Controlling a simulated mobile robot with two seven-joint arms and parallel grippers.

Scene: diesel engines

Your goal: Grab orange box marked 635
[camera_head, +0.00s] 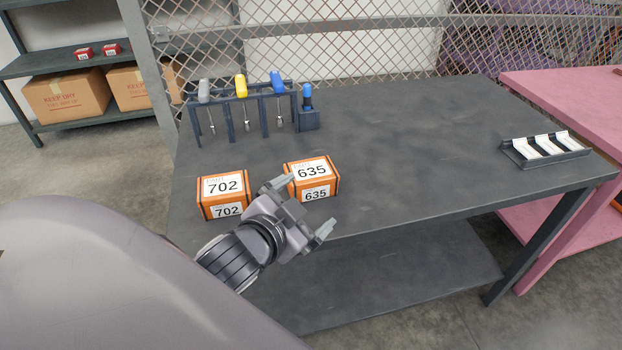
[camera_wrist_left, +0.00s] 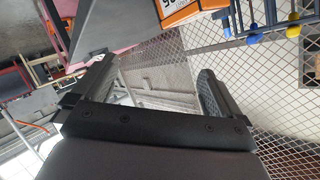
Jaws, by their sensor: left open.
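The orange box marked 635 (camera_head: 313,179) sits on the dark grey table (camera_head: 420,150), right of a like orange box marked 702 (camera_head: 223,196). My left gripper (camera_head: 304,207) is open and empty in the head view, just in front of the 635 box. One finger overlaps the box's left edge in the picture; the other lies to its lower right. I cannot tell whether it touches. In the left wrist view, the open fingers (camera_wrist_left: 155,92) have nothing between them, and part of an orange box (camera_wrist_left: 180,10) shows at the top edge. My right gripper is not in view.
A tool rack (camera_head: 245,118) with several screwdrivers stands behind the boxes, with a small blue holder (camera_head: 308,119) beside it. A tray with white pieces (camera_head: 545,149) lies at the table's right end. The table's middle is clear. A mesh fence (camera_head: 380,40) stands behind.

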